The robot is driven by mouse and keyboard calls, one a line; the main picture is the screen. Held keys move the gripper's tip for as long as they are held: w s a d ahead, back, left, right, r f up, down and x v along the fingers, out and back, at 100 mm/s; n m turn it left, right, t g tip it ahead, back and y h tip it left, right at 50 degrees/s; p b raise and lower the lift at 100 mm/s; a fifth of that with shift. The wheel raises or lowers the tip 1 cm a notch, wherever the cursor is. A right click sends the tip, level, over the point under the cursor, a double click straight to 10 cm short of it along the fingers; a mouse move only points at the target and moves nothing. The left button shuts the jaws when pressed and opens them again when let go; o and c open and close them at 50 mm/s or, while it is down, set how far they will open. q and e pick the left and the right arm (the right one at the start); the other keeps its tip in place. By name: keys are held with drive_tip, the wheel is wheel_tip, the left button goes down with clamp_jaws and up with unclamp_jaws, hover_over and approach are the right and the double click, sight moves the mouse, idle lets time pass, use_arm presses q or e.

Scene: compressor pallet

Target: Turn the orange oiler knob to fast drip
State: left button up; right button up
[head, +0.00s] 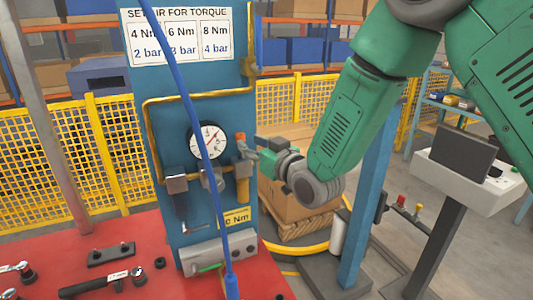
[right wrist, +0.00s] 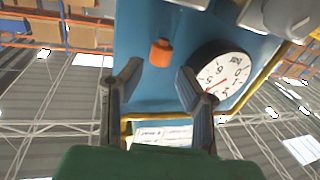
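The orange oiler knob (head: 240,138) sits on top of the yellow-orange oiler body (head: 243,182) on the blue panel, right of the gauge. In the right wrist view the orange knob (right wrist: 161,52) shows ahead of the fingertips, roughly in line with the gap between them. My right gripper (head: 250,147) reaches in from the right, close to the knob. The right wrist view shows its two dark fingers (right wrist: 160,74) spread apart with nothing held between them. I cannot tell whether a finger touches the knob. My left gripper is not in view.
The round pressure gauge (head: 208,141) is just left of the knob. A blue hose (head: 197,110) hangs in front of the panel (head: 185,80). A yellow pipe (head: 200,93) bends around the gauge. Tools lie on the red bench (head: 130,262). A blue post (head: 368,200) stands right.

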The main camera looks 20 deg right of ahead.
drive_tip(key=v, duration=0.8)
drive_tip(key=shift+s+d+r, duration=0.1)
drive_tip(key=shift+s, duration=0.1)
drive_tip(key=b+x, duration=0.1)
drive_tip(key=x, duration=0.3)
drive_tip(key=b+x, duration=0.1)
drive_tip(key=x, duration=0.3)
drive_tip(key=b+x, duration=0.1)
drive_tip(key=x, duration=0.3)
drive_tip(key=shift+w+f, duration=0.25)
drive_tip(key=shift+f, duration=0.1)
clamp_jaws()
